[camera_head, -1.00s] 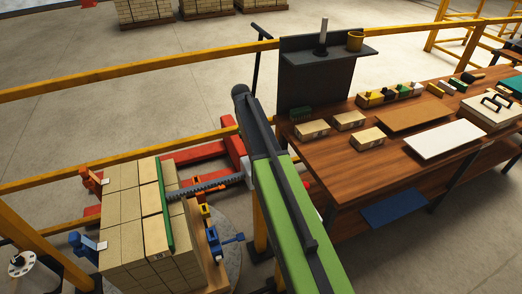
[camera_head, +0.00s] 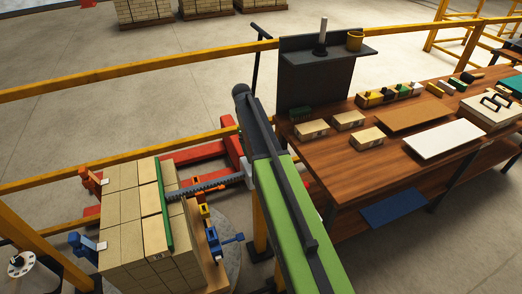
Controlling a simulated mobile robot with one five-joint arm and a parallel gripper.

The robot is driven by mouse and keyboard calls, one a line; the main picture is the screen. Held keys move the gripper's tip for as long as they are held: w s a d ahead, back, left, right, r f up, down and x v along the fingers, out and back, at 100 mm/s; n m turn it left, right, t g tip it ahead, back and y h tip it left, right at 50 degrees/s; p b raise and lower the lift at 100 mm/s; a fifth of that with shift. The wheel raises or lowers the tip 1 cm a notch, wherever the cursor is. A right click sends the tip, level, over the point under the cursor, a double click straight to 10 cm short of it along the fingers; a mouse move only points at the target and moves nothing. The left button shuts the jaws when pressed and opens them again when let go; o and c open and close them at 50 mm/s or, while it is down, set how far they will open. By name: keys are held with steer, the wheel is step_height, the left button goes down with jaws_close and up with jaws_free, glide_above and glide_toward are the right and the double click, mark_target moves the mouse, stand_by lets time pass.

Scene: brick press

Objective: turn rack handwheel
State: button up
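A toothed grey rack (camera_head: 205,184) runs from a long green pusher bar (camera_head: 164,205) toward my arm. The green bar lies against a block of stacked tan bricks (camera_head: 125,205). A light grey part (camera_head: 247,171) shows at the rack's right end, beside my arm; I cannot tell what it is. No rack handwheel can be made out for certain; my green arm covers the area right of the rack. My gripper is not visible, so whether it is open or shut does not show.
A wooden workbench (camera_head: 345,165) with bricks and trays stands at right. Yellow rails (camera_head: 120,77) cross behind the press. Blue clamps (camera_head: 225,243) and a red frame (camera_head: 200,155) surround the bricks. A white dial (camera_head: 18,265) shows at lower left.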

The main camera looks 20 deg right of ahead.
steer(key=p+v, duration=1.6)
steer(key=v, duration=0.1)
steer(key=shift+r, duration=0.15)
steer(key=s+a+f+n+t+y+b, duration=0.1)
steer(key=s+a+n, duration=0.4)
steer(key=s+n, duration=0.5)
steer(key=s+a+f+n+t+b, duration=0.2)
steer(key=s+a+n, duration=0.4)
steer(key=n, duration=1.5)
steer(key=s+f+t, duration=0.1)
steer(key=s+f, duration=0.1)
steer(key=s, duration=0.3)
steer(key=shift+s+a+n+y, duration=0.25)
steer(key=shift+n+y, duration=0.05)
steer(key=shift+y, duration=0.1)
